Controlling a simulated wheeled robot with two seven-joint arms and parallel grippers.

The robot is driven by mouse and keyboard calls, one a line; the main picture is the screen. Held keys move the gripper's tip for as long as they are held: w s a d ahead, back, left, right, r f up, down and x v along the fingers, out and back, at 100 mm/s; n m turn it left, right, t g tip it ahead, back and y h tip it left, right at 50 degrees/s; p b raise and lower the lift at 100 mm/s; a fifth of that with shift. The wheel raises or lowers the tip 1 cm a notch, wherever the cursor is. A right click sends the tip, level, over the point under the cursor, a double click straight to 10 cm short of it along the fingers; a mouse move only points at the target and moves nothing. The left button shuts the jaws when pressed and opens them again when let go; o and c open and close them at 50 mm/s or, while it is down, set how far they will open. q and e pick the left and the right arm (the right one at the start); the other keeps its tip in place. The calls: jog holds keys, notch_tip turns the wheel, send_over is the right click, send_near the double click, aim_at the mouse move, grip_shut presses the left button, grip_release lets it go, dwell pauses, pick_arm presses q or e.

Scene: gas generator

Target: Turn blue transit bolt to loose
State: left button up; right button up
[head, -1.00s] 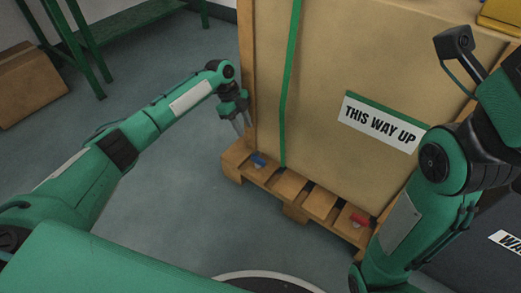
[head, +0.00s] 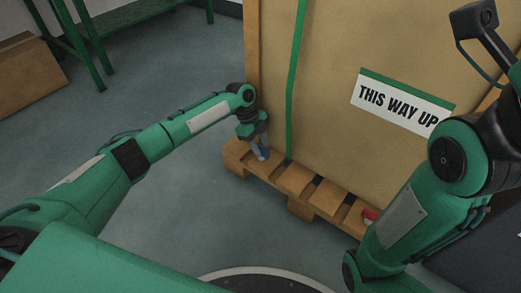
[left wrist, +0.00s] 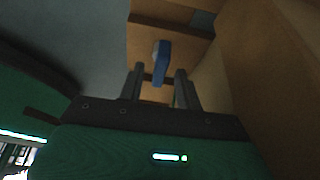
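The blue transit bolt (head: 262,153) is at the left end of the wooden pallet (head: 296,181), at the foot of the tan crate. In the left wrist view its blue handle (left wrist: 161,62) shows upright between the fingertips and a little beyond them. My left gripper (head: 257,146) points down at the bolt from above. Its two fingers (left wrist: 159,82) are apart, with a gap on each side of the handle; I cannot tell if either touches it. My right arm rises at the right, and I cannot make out its gripper's fingers.
The large crate (head: 335,60) with a green strap and a "THIS WAY UP" label stands on the pallet. A red bolt (head: 370,214) sits further right on the pallet, partly near my right arm. A cardboard box (head: 25,75) lies far left. The floor left of the pallet is clear.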

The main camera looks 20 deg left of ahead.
pick_arm(q)
jog(key=shift+d+f, duration=0.1)
jog(key=shift+f, duration=0.1)
grip_shut()
jog(key=shift+s, duration=0.1)
